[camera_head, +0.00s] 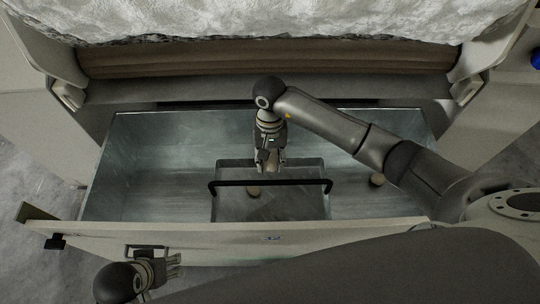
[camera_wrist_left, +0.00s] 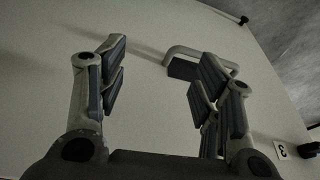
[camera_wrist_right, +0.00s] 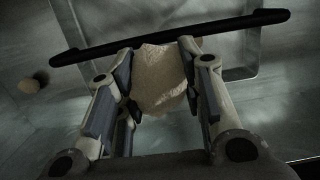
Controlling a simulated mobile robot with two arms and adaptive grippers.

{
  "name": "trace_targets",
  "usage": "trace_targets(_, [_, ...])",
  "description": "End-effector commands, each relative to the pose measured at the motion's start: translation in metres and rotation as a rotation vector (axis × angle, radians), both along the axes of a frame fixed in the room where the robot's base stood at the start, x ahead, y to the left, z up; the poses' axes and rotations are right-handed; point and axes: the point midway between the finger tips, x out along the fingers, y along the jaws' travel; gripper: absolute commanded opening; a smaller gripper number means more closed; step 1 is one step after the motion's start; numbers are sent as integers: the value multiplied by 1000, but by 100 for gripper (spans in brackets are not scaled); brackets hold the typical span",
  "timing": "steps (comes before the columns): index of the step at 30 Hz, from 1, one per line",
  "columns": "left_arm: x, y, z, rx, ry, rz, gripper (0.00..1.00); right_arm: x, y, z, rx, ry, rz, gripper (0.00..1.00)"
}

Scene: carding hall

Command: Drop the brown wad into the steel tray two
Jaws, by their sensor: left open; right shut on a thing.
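My right gripper (camera_head: 268,168) is over the back part of the steel tray (camera_head: 285,207), which sits in the open drawer. In the right wrist view it is shut on a tan-brown wad (camera_wrist_right: 160,78), held between its fingers. The tray's black bar handle (camera_wrist_right: 170,38) crosses just past the fingertips.
The metal drawer (camera_head: 150,165) has bare floor left of the tray. Another tan lump (camera_head: 377,180) lies on its right side, partly beside my arm. The pale drawer front (camera_head: 200,240) is a raised edge. A brown roller (camera_head: 270,62) and white fibre (camera_head: 250,18) are behind.

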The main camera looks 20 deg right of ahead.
Motion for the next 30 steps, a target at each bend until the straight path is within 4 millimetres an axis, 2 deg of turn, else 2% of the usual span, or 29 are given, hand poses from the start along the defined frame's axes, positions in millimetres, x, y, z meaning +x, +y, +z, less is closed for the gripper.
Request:
trace_targets(3, [-3, 1, 15, 0, -11, 1, 60, -1, 1, -11, 1, 1, 4, 23])
trace_targets(9, [-9, 2, 35, -1, -20, 2, 60, -1, 1, -20, 1, 1, 9, 23])
trace_targets(15, [-12, 2, 43, -1, -22, 2, 60, -2, 0, -23, 1, 0, 11, 23])
trace_targets(22, [-12, 2, 44, -1, -22, 2, 60, -2, 0, -23, 0, 0, 11, 23])
trace_targets(23, [-12, 2, 44, -1, -22, 2, 60, -2, 0, -23, 0, 0, 11, 36])
trace_targets(24, [-12, 2, 44, -1, -22, 2, 60, -2, 0, -22, 0, 0, 11, 42])
trace_targets(28, [-12, 2, 44, -1, -23, 2, 60, -2, 0, -23, 0, 0, 12, 58])
trace_targets(30, [-12, 2, 44, -1, -23, 2, 60, -2, 0, -23, 0, 0, 12, 60])
